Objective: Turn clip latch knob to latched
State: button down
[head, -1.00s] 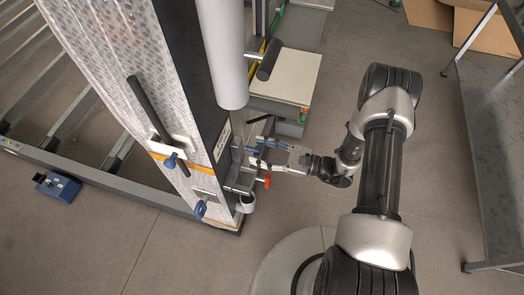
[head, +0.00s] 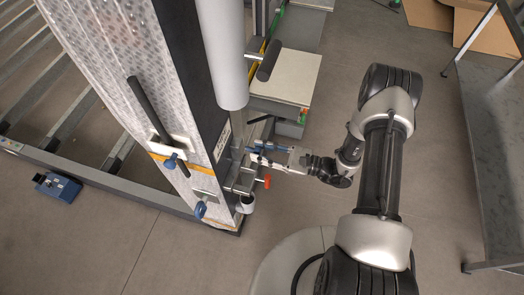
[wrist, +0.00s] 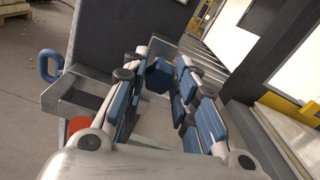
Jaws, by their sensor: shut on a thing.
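A blue knob (wrist: 158,76), seemingly the clip latch knob, sits between my fingertips in the wrist view. My gripper (wrist: 160,68) is shut on it, with a blue-padded finger on either side. In the head view my gripper (head: 258,150) reaches left to the metal bracket (head: 238,180) on the lower right edge of the tall frame. The knob is hidden by my fingers there, and I cannot tell its turn angle.
A red-tipped handle (head: 267,181) sits just below my gripper, with a white cup-like part (head: 246,204) beneath. Other blue knobs (head: 200,209) are on the panel front. A grey cylinder (head: 220,55) hangs above. Floor is clear around my base.

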dwell(0.4)
jog(key=m, duration=0.4)
jog(key=shift+m+p, duration=0.3)
jog(key=shift+m, duration=0.1)
jog(key=m, duration=0.4)
jog(key=shift+m, duration=0.3)
jog(key=m, duration=0.4)
jog(key=shift+m+p, duration=0.3)
jog(key=shift+p, duration=0.05)
jog(key=shift+m, duration=1.9)
jog(key=shift+w, duration=0.1)
jog(key=c, duration=1.3)
grip_release()
jog(key=shift+d, duration=0.15)
